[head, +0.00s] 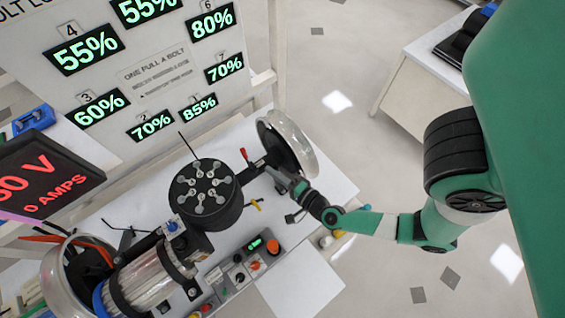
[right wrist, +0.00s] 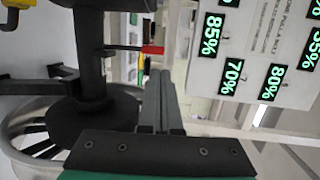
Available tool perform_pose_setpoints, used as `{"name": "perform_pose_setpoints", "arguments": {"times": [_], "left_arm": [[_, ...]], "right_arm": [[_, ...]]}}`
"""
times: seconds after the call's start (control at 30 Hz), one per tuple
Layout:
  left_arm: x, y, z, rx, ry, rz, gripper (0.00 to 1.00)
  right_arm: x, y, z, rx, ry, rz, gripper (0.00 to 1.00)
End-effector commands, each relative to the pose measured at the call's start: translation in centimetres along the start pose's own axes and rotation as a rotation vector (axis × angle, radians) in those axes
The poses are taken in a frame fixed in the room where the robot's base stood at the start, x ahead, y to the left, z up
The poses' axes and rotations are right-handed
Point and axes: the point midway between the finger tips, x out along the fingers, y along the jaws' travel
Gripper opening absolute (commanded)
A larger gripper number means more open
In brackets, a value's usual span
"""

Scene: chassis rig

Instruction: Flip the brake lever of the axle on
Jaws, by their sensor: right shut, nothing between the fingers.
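The axle (head: 252,172) is a black shaft between a round black hub with several bolts (head: 205,192) and a clear-rimmed wheel (head: 300,150). A small red-tipped lever (head: 244,154) stands on the axle's far side. In the right wrist view the red tip (right wrist: 152,50) sits on a thin dark rod just beyond my fingers. My right gripper (head: 274,174) is shut and empty, beside the axle near the wheel. It also shows in the right wrist view (right wrist: 160,74), its fingertips close to the red tip; I cannot tell whether they touch. My left gripper is out of view.
A yellow lever (head: 254,205) is on the near side of the axle. A board with percentage displays (head: 150,75) stands behind. A second wheel (head: 62,280) is at lower left.

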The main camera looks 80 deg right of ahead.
Motion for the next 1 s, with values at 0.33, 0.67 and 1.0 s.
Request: {"name": "perform_pose_setpoints", "arguments": {"times": [0.33,0.67,1.0], "left_arm": [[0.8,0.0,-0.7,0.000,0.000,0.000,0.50],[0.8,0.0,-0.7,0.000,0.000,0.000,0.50],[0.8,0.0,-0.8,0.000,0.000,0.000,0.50]], "right_arm": [[-3.7,-0.3,0.0,-0.002,-0.003,0.002,0.00],[-3.8,-0.2,-0.1,-0.002,0.001,0.002,0.00],[-3.8,-0.3,-0.1,-0.002,0.000,0.002,0.00]]}}
